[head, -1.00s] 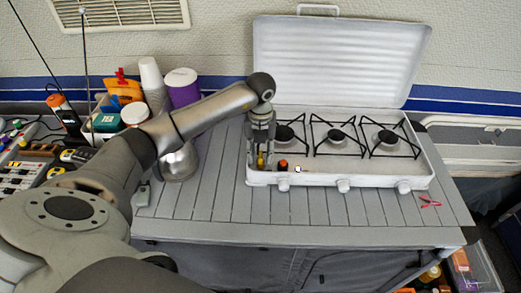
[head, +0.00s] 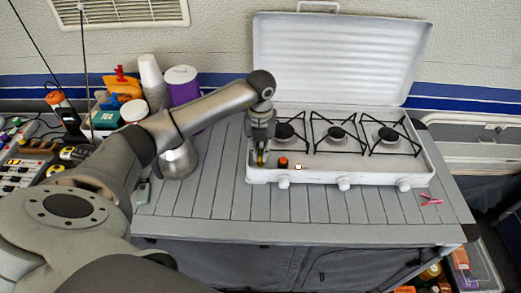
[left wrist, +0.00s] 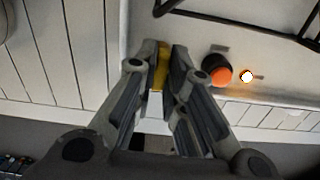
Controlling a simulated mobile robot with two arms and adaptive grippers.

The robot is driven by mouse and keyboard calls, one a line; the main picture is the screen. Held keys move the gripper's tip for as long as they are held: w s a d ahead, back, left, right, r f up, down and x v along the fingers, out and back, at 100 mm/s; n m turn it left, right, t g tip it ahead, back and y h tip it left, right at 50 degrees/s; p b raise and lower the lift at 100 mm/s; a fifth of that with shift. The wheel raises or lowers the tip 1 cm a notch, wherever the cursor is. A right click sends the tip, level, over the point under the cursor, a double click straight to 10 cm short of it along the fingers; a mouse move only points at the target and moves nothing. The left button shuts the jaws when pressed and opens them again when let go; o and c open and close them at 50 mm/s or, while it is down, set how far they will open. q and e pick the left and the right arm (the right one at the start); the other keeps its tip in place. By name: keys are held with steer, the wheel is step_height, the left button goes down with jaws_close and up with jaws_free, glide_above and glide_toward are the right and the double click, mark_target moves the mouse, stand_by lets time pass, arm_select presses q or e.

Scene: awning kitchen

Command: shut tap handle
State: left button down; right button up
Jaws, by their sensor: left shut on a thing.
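The yellow tap handle (head: 260,158) is at the front left corner of the white camping stove (head: 310,175). My left gripper (head: 261,149) points down over it and is shut on it. In the left wrist view the yellow tap handle (left wrist: 161,68) stands between the two fingertips of my left gripper (left wrist: 163,52). The fingers hide part of it. My right gripper is not in view.
An orange-and-black knob (head: 283,162) and a small white round part (head: 298,166) sit right of the handle. The stove's raised lid (head: 340,60) stands behind several burners. A metal kettle (head: 178,162) is beneath my arm. The slatted counter front is mostly clear.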

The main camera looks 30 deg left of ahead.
arm_select(q)
steer(key=m+b, duration=0.4)
steer(key=m, duration=0.1)
steer(key=shift+f+m, duration=0.1)
steer(key=shift+m, duration=0.2)
steer(key=m+b, duration=0.3)
steer(key=m, duration=0.2)
steer(key=m+b, duration=0.1)
steer(key=m, duration=0.2)
steer(key=shift+m+b, duration=0.35)
steer(key=shift+m, duration=0.05)
steer(key=shift+r+m+b, duration=0.2)
steer(key=shift+m+b, duration=0.35)
steer(key=shift+m, duration=0.95)
steer(key=c, duration=1.5)
jaws_free()
